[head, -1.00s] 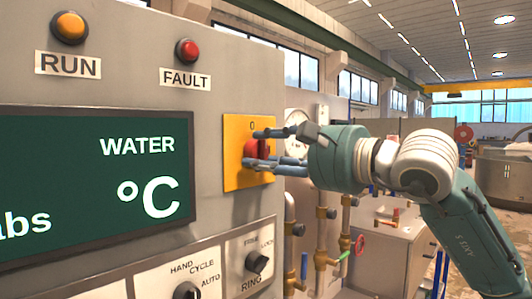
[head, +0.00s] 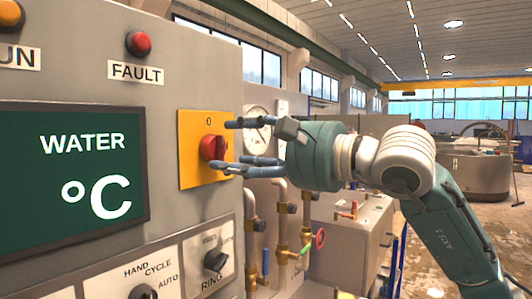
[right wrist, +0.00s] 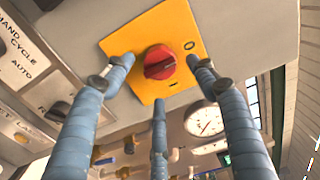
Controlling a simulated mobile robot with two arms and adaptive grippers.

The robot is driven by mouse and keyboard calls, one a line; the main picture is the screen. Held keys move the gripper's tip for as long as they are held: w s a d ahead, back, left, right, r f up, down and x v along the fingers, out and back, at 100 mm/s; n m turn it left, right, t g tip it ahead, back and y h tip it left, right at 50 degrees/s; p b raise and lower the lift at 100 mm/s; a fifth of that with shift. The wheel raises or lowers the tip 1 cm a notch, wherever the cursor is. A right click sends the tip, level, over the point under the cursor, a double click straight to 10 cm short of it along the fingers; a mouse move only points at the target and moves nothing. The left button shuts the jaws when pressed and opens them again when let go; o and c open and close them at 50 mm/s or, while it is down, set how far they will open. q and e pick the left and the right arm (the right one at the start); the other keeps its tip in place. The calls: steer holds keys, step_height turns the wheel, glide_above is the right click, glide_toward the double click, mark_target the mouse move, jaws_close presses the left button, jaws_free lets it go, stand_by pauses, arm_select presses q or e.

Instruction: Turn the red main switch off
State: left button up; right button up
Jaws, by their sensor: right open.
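The red main switch (head: 212,148) is a round knob on a yellow plate (head: 190,172) fixed to the grey cabinet front. A 0 mark is above the knob in the head view. In the right wrist view the knob (right wrist: 159,63) shows a raised grip bar, and an O mark is at its upper right. My right gripper (head: 222,146) is open, its fingers pointing at the switch from the right. In the right wrist view its blue fingers (right wrist: 160,76) are spread around the knob's outline, with visible gaps. My left gripper is not in view.
A FAULT lamp (head: 138,44) and a green display (head: 75,165) are left of the switch. Selector knobs (head: 215,260) are below. A gauge (head: 258,130) and brass pipework (head: 282,225) are to the right, close behind my right gripper.

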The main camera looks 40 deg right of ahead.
steer(key=v, duration=0.8)
steer(key=shift+s+d, duration=0.2)
stand_by(0.7)
